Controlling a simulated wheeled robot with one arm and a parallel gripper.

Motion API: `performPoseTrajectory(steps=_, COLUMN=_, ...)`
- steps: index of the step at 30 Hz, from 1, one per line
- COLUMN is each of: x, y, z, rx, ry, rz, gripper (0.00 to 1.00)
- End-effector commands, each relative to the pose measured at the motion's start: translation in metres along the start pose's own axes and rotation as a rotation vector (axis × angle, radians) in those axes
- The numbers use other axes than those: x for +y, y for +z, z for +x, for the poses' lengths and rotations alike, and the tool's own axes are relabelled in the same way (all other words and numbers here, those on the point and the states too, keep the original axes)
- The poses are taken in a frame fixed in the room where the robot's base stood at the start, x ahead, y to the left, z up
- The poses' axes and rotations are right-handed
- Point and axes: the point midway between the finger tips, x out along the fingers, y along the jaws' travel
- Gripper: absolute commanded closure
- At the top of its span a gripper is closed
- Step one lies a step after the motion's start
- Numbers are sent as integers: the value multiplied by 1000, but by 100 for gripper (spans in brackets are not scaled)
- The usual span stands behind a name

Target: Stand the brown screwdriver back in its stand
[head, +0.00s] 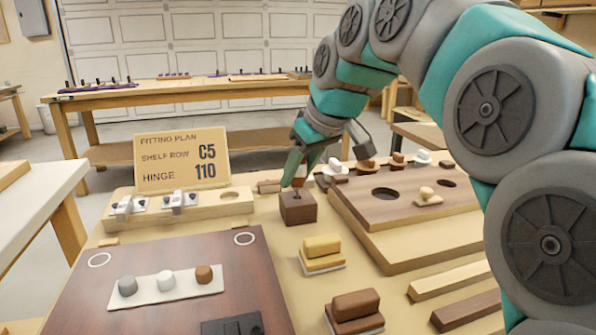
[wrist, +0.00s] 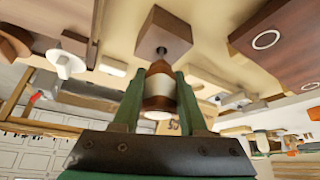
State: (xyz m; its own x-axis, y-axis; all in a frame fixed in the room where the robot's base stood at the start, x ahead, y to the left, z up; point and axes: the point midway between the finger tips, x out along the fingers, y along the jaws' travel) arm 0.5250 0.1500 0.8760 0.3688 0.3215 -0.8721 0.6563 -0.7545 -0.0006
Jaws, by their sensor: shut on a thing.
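The brown screwdriver (wrist: 160,75), with a pale band around its handle, is between the two green fingers of my gripper (wrist: 160,98) in the wrist view. My gripper is shut on its handle. Its short dark shaft points at the brown block stand (wrist: 165,28). In the head view my gripper (head: 298,172) is directly above the stand (head: 298,209), with the screwdriver (head: 301,175) roughly upright and mostly hidden by the fingers. The shaft's tip is at the stand's top face; I cannot tell how far it is inside the hole.
A sign board (head: 182,160) stands behind a pale hinge rail (head: 236,207) at left. A dark panel (head: 225,270) lies in front left. A raised brown board (head: 375,215) is close at right. Yellow (head: 321,248) and brown (head: 354,307) handled blocks lie in front.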

Motion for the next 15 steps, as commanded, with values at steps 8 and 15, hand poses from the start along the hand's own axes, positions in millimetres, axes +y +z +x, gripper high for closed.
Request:
performPoseTrajectory(steps=8, x=0, y=2, z=3, rx=0, ry=0, rz=0, gripper=100)
performPoseTrajectory(steps=15, x=0, y=3, z=5, rx=0, ry=0, rz=0, gripper=100)
